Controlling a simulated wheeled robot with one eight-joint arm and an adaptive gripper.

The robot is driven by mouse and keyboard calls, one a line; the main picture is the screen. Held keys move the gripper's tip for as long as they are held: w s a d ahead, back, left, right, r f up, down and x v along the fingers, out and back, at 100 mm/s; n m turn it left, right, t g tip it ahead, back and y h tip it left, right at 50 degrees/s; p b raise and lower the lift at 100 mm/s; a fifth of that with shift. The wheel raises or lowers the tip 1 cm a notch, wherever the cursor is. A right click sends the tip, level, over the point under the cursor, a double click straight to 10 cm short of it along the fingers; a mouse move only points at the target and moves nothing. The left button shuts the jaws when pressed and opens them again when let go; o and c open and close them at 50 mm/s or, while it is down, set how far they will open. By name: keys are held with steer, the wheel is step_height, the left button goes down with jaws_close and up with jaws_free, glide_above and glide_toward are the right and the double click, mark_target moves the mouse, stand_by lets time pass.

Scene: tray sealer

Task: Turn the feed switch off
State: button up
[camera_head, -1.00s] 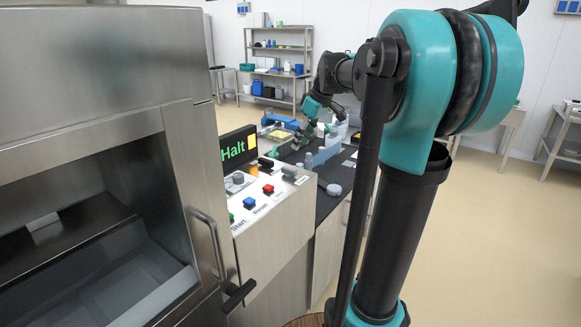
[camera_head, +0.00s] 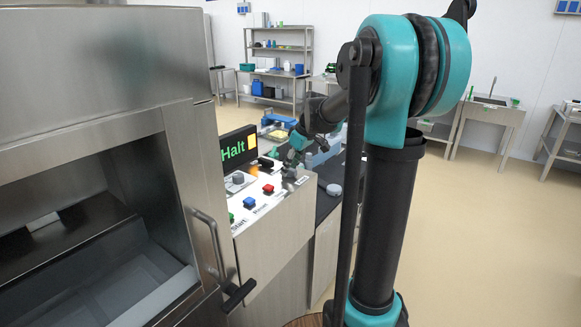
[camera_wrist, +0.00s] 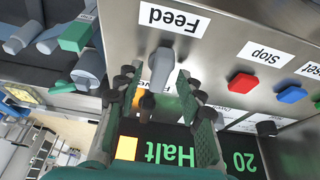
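The feed switch (camera_wrist: 161,68) is a grey lever on the steel control panel (camera_wrist: 225,25), beside a white label reading "Feed" (camera_wrist: 173,18). In the wrist view my gripper (camera_wrist: 158,92) is open, with one green-grey finger on each side of the lever. The lever's end lies between the fingertips; I cannot tell whether they touch it. In the head view my gripper (camera_head: 293,163) is over the far right part of the panel and largely hides the switch.
A red Stop button (camera_head: 268,188) and a blue button (camera_head: 249,202) are nearby on the panel. The display (camera_head: 237,148) reads "Halt" with a yellow square. A sealer handle (camera_head: 207,242) sticks out at the left. A dark conveyor surface (camera_head: 325,176) lies beyond the panel.

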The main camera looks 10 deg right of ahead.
steer(key=shift+c, duration=0.5)
jaws_close()
steer(key=shift+m, duration=0.4)
steer(key=m+t+h, duration=0.1)
steer(key=m, duration=0.2)
steer(key=shift+s+a+m, duration=0.1)
steer(key=shift+a+m, duration=0.05)
steer(key=shift+m, duration=0.25)
steer(key=m+h, duration=0.2)
steer(key=m, duration=0.2)
steer(key=shift+a, duration=0.1)
steer(key=m+h, duration=0.2)
steer(key=m, duration=0.3)
steer(key=shift+a, duration=0.1)
steer(key=m+g+h, duration=0.1)
steer(key=m, duration=0.3)
steer(key=shift+m, duration=0.3)
